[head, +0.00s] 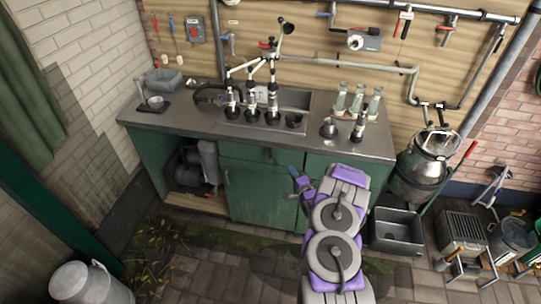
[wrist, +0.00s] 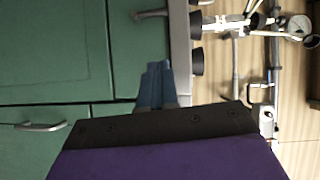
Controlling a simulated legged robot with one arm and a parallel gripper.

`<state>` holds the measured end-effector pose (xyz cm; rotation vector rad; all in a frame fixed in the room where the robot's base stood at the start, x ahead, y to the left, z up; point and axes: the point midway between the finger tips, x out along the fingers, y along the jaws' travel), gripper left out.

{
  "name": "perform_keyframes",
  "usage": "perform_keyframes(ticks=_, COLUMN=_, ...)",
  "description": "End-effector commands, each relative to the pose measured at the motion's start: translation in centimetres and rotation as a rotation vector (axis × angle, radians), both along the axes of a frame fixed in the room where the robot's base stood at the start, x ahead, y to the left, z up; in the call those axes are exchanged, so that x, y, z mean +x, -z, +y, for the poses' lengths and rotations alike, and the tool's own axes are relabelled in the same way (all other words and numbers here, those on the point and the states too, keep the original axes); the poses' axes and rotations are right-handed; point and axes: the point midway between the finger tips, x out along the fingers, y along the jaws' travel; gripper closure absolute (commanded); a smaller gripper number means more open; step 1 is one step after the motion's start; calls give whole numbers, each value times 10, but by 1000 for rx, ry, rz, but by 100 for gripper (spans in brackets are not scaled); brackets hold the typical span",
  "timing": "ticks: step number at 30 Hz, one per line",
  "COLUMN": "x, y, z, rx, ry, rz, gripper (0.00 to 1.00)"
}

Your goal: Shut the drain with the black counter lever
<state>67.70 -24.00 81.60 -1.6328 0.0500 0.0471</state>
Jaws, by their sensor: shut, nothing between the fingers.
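My gripper (head: 295,176) is in front of the green cabinet, below the counter's front edge and apart from the counter. Its blue-grey fingers (wrist: 156,80) are together and empty in the wrist view. On the grey counter (head: 185,122) a row of black-and-white upright fittings (head: 251,106) stands in front of the metal sink (head: 292,98). A low black fitting (head: 293,121) sits at the row's right end. Two black fittings also show past the counter edge in the wrist view (wrist: 196,62). I cannot tell which black part is the drain lever. The drain is hidden.
Glass bottles (head: 358,99) and a dark-and-white fitting (head: 358,128) stand on the counter's right. An open cabinet bay (head: 188,168) is at left. A metal churn (head: 422,160) and a grey bin (head: 397,232) are right of the counter.

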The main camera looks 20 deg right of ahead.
Motion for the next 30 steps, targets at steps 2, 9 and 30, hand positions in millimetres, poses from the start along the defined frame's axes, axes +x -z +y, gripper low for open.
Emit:
perform_keyframes(ticks=2, x=-8, y=7, z=-3, rx=27, ry=2, rz=-22, gripper=100)
perform_keyframes(ticks=9, x=-17, y=11, z=-6, rx=61, ry=4, rz=-59, gripper=100)
perform_keyframes(ticks=30, x=30, y=14, z=-4, rx=57, ry=-2, rz=-62, gripper=100)
